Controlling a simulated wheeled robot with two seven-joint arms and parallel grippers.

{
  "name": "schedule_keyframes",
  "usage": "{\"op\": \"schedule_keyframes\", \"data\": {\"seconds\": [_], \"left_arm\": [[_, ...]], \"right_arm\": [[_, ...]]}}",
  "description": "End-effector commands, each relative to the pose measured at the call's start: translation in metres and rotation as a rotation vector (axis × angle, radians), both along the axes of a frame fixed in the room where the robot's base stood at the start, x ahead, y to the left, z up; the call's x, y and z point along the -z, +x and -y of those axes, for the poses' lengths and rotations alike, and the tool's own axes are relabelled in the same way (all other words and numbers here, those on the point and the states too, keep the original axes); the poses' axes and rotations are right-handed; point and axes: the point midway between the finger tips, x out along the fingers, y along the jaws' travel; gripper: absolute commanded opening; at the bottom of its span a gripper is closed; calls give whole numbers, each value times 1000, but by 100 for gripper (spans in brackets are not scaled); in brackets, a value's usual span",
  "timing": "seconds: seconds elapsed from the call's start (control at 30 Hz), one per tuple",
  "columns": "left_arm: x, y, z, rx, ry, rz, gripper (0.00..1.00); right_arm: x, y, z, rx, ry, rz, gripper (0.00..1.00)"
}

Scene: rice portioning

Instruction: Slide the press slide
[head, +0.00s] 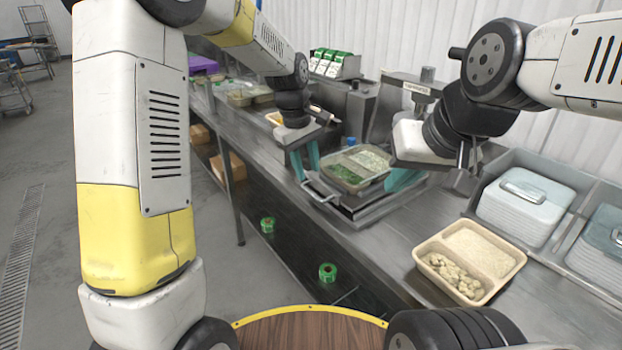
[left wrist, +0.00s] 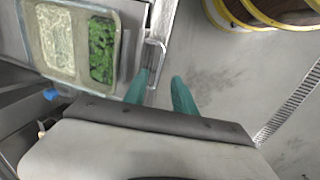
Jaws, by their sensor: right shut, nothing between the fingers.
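The press slide (head: 352,213) is a flat metal carriage at the counter's front edge, with a metal loop handle (head: 318,193) on its near side. A tray (head: 345,184) with green and pale food lies on it. My left gripper (head: 306,168) is open just above the handle. In the left wrist view its teal fingertips (left wrist: 160,75) are apart around the handle's outer bar (left wrist: 162,62); contact cannot be told. My right gripper (head: 403,182) is shut and empty beside the tray's right side. The labelled press (head: 417,88) stands behind it, partly hidden by my right arm.
A beige tray (head: 421,262) with rice and pale chunks sits on the counter to the right. Bins with lidded containers (head: 527,200) stand at the far right. Green buttons (head: 327,272) are on the counter's front. Green and white packs (head: 331,64) stand at the back.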

Motion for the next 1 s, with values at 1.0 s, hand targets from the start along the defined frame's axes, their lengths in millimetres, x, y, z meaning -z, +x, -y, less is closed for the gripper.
{"op": "schedule_keyframes", "data": {"seconds": [1.0], "left_arm": [[72, 8, 11, 1, 0, 0, 0]], "right_arm": [[0, 0, 0, 0, 0, 0, 0]]}}
